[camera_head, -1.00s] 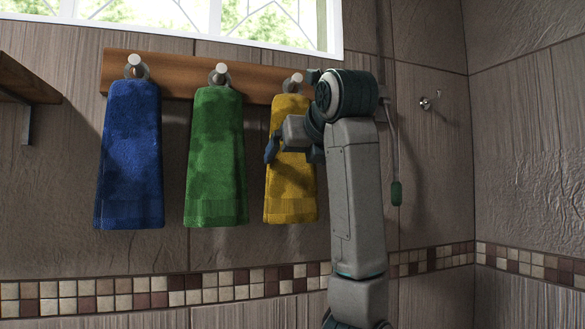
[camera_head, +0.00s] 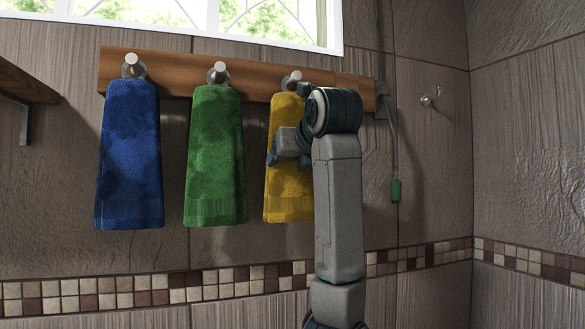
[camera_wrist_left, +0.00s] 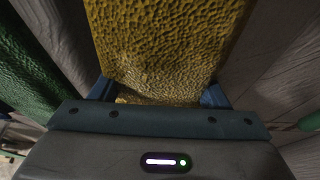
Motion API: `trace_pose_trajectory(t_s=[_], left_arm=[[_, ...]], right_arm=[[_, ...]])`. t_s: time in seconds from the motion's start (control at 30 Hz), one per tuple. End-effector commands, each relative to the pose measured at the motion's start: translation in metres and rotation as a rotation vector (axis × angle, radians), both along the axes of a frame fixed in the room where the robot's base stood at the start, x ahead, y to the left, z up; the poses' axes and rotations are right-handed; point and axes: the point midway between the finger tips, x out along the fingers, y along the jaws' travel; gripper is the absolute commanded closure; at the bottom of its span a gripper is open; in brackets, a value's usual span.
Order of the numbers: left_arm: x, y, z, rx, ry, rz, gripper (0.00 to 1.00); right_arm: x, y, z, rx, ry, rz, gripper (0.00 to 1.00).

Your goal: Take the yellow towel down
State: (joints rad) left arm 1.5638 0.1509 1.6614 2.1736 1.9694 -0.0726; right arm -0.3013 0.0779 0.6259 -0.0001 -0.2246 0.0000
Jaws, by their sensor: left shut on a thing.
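The yellow towel (camera_head: 287,206) hangs from the right-hand metal peg (camera_head: 291,80) of a wooden rail. Its lower part hangs free, and my arm covers part of its right side. My left gripper (camera_head: 274,154) is at the towel's middle height and is shut on it. In the left wrist view the yellow towel (camera_wrist_left: 165,45) fills the space between the two blue fingers (camera_wrist_left: 158,98). My right gripper is not in view.
A green towel (camera_head: 215,160) and a blue towel (camera_head: 130,160) hang on the wooden rail (camera_head: 175,78) to the left. A shelf (camera_head: 25,85) juts out at far left. A green-ended hanging item (camera_head: 395,190) and a small wall hook (camera_head: 428,101) are at right.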

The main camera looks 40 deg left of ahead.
Motion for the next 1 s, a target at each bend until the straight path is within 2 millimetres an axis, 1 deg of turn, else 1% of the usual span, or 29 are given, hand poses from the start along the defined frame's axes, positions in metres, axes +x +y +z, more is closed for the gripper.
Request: trace_pose_trajectory(t_s=[0.17,0.37,0.57,0.7,0.9,0.93,1.0], left_arm=[[0.000,0.000,0.002,-0.001,0.000,0.000,0.55],[0.000,0.000,0.014,-0.001,-0.001,-0.001,0.55],[-0.018,-0.039,0.011,0.000,-0.004,-0.005,0.55],[-0.034,-0.069,0.011,0.000,-0.003,-0.005,0.55],[-0.057,-0.111,0.012,0.001,-0.003,-0.004,0.55],[-0.060,-0.117,0.012,0.001,-0.002,-0.005,0.55],[-0.065,-0.128,0.016,0.001,-0.001,-0.004,0.55]], right_arm=[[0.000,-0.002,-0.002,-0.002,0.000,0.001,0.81],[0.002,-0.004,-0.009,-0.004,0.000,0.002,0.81],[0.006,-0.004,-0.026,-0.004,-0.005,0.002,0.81],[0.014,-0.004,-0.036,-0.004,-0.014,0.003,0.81],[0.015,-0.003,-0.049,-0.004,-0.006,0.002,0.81],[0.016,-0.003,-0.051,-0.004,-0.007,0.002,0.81],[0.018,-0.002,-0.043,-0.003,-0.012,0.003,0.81]])
